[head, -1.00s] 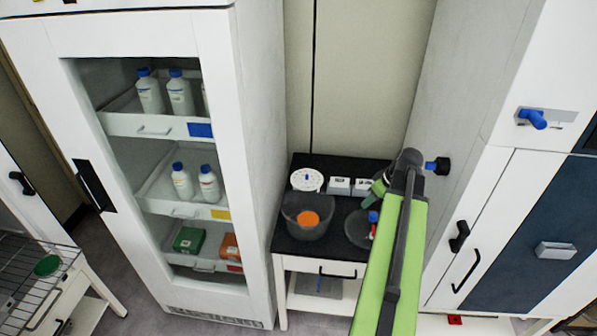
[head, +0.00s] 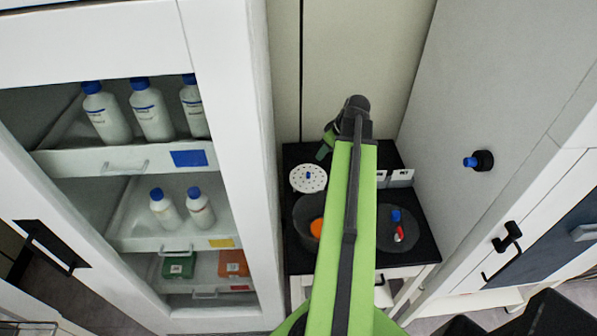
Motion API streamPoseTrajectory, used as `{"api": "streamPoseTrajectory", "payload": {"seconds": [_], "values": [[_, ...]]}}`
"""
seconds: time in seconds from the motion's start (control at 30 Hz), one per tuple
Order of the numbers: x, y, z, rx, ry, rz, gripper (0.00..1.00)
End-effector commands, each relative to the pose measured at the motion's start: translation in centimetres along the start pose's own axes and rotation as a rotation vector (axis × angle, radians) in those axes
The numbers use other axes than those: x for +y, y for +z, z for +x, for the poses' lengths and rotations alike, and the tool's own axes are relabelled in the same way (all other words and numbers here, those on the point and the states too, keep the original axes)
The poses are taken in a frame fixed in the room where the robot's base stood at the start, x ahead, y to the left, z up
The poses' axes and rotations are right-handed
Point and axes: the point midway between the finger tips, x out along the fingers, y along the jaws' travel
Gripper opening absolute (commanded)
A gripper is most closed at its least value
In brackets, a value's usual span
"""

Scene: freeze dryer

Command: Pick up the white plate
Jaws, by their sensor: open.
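The white plate (head: 302,184) is round, with small holes and a blue knob at its middle. It lies at the back left of the black counter top in the head view, behind a dark round bowl. My green arm reaches up over the counter. My gripper (head: 324,150) is at the arm's far end, partly hidden by the wrist, close behind and to the right of the plate. It is open and looks apart from the plate.
The dark bowl (head: 304,238) holds an orange thing (head: 317,228). White boxes (head: 401,178) and a dark round dish (head: 384,236) with blue and red items stand right of my arm. A white cabinet (head: 232,150) with bottles rises on the left, and a grey wall (head: 470,90) on the right.

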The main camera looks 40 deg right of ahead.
Motion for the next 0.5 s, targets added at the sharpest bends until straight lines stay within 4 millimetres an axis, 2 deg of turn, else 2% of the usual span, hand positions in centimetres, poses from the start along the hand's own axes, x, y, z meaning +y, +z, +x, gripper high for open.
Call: {"api": "streamPoseTrajectory", "payload": {"seconds": [0.17,0.27,0.37,0.5], "values": [[0.0,0.0,0.1,0.000,0.000,0.000,0.41],[0.0,0.1,1.0,0.000,0.000,0.000,0.41],[0.1,0.3,2.7,0.000,0.000,0.000,0.41],[0.1,0.4,6.0,0.000,-0.001,-0.002,0.41]]}}
